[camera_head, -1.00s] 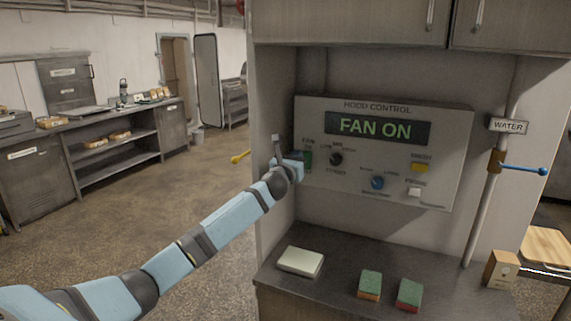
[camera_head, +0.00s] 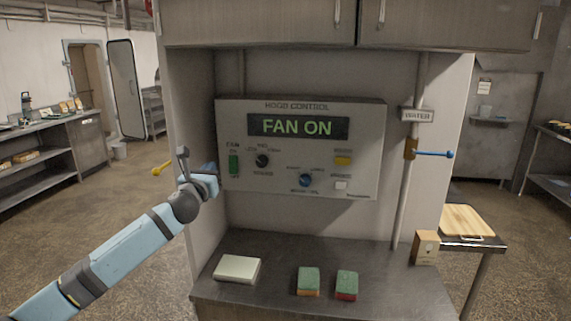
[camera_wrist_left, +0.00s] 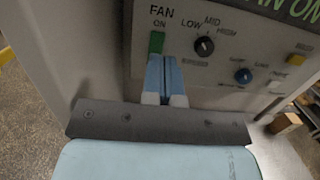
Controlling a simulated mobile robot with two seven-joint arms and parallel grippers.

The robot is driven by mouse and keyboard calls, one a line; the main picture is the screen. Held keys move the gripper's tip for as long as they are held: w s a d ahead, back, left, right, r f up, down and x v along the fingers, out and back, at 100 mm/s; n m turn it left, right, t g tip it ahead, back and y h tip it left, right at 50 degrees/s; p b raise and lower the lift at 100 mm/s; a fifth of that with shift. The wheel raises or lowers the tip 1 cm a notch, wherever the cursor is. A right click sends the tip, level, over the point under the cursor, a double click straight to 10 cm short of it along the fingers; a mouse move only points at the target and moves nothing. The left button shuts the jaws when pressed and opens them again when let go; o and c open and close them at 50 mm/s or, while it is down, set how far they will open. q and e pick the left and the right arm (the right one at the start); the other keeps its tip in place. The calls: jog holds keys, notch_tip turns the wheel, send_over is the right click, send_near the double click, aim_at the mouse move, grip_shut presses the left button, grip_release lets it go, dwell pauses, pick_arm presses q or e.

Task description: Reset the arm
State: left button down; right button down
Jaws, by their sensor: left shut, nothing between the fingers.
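My left arm comes in from the left in the head view, and its gripper (camera_head: 209,174) is just left of the hood control panel (camera_head: 358,124). In the left wrist view the two light-blue fingers (camera_wrist_left: 164,76) are pressed together and empty. Their tips are just below and right of the green fan switch (camera_wrist_left: 157,42); I cannot tell whether they touch the panel. The green switch also shows in the head view (camera_head: 234,164). The panel display (camera_head: 298,127) reads FAN ON. My right gripper is not in view.
Below the panel is a dark counter (camera_head: 270,262) with a pale block (camera_head: 237,269) and two green-topped sponges (camera_head: 308,281). A water pipe with a blue lever (camera_head: 435,154) stands to the right. Open floor (camera_head: 135,205) lies to the left.

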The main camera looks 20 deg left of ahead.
pick_arm(q)
jog(key=s+d+f+n+g+h+p, duration=0.15)
jog(key=s+d+f+n, duration=0.3)
jog(key=f, duration=0.45)
jog(key=s+d+f+n+g+h, duration=0.1)
jog(key=s+d+f+n+h, duration=0.2)
jog(key=d+f, duration=0.45)
jog(key=s+d+f+n+g+h, duration=0.15)
jog(key=s+d+f+n, duration=0.3)
jog(key=f, duration=0.65)
jog(key=s+d+f+n+g, duration=0.1)
jog(key=s+d+f+n, duration=0.3)
jog(key=s, duration=0.5)
jog(key=s+d+f+n+g+h+p, duration=0.1)
jog(key=s+d+f+n, duration=0.3)
jog(key=s+n, duration=0.4)
jog(key=s+d+f+n+g+p, duration=0.1)
jog(key=s+d+f+n, duration=0.3)
jog(key=s, duration=0.6)
jog(key=shift+s+d+f+n+g+h, duration=0.25)
jog(key=shift+d+n+g, duration=0.45)
jog(key=shift+n, duration=0.4)
